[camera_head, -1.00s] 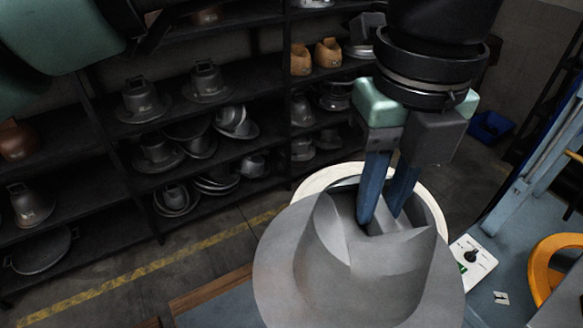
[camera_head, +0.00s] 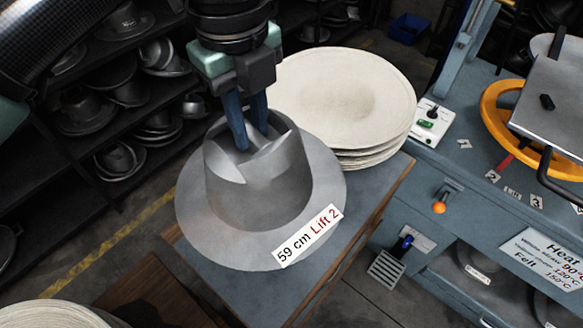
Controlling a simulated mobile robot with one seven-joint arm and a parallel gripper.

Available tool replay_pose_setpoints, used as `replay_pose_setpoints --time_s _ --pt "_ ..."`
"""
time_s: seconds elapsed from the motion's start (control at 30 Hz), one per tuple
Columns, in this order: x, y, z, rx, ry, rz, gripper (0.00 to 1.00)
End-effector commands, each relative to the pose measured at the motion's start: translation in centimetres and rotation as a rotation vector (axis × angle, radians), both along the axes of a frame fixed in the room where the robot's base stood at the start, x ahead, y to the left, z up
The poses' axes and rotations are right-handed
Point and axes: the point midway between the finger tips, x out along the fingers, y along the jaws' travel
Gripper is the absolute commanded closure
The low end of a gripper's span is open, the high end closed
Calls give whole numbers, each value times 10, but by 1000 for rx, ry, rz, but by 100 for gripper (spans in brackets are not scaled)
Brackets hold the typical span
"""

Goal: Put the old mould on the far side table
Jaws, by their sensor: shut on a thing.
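The old mould is a grey metal hat shape (camera_head: 260,190) with a wide brim and a label reading "59 cm Lift 2". It is in the middle of the head view, crown up and slightly tilted in the picture. My gripper (camera_head: 250,143) comes from above with its blue fingers down in the crown's top hollow, shut on the mould. The mould is over a blue-grey table top (camera_head: 272,290) with wooden edges; I cannot tell whether the brim touches it. The brim hides part of that top.
A stack of cream felt discs (camera_head: 345,95) stands right behind the mould. The blue press bench (camera_head: 400,195) with its yellow wheel (camera_head: 515,125) is at the right. Dark shelves of moulds (camera_head: 95,110) stand at the back left. More cream discs (camera_head: 50,314) are at bottom left, beside brown wood (camera_head: 150,290).

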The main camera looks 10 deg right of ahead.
Motion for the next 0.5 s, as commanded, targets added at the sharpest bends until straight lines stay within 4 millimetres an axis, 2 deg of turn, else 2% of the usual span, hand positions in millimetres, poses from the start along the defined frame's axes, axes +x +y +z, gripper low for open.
replay_pose_setpoints --time_s 0.03,0.2,0.3,0.5 --pt "4 2 -25 -5 2 21 100" --pt "13 13 -69 1 11 85 100" --pt "16 18 -86 5 16 113 100" --pt "19 22 -105 11 21 139 100"
